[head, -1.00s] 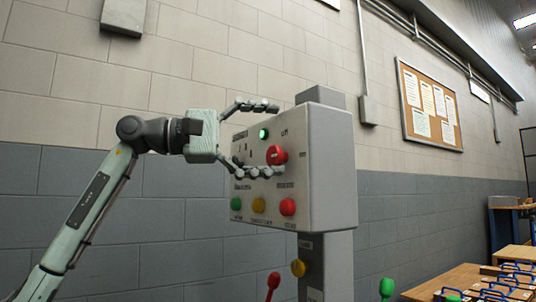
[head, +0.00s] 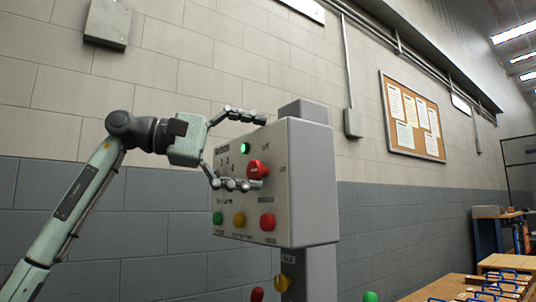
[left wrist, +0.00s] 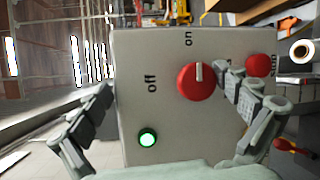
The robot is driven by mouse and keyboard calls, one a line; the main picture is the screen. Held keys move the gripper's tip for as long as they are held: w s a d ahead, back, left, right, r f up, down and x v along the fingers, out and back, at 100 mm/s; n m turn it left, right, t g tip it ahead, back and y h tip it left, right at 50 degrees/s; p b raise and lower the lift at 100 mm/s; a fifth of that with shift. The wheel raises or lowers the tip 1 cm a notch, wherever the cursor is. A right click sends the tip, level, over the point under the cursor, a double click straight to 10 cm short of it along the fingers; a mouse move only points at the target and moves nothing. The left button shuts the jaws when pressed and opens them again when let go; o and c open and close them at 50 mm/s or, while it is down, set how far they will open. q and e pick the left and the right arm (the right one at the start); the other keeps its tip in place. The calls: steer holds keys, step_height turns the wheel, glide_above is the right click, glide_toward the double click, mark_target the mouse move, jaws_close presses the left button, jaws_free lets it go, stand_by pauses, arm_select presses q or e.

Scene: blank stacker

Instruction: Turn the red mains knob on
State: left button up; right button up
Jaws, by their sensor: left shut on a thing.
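The red mains knob (head: 257,169) is on the front of the grey control box (head: 313,190). In the left wrist view, the white mark on the knob (left wrist: 197,82) points up towards "on", with "off" to the left. My left gripper (head: 258,151) is in front of the box, its fingers spread above and below the knob. The lower finger is close against the knob; in the left wrist view (left wrist: 163,80) this is the right finger, and the other finger stands well apart from the knob. The green lamp (head: 245,148) is lit. My right gripper is not in view.
Green (head: 218,218), yellow (head: 239,219) and red (head: 267,222) buttons are low on the box. The box stands on a grey post (head: 310,270). A block wall is behind. A wooden table (head: 430,291) with blue-handled items is at the lower right.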

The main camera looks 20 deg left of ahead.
arm_select(q)
steer(key=shift+s+a+r, duration=0.25)
steer(key=shift+s+a, duration=0.55)
steer(key=shift+a, duration=0.1)
steer(key=shift+c, duration=0.2)
steer(key=v, duration=0.3)
steer(key=shift+s+a+f, duration=0.1)
steer(key=shift+s+a, duration=0.05)
steer(key=shift+a, duration=0.05)
steer(key=c, duration=0.5)
steer(key=a, duration=0.1)
steer(key=s+a, duration=0.1)
steer(key=a, duration=0.1)
steer(key=shift+s+f, duration=0.35)
steer(key=shift+s, duration=0.05)
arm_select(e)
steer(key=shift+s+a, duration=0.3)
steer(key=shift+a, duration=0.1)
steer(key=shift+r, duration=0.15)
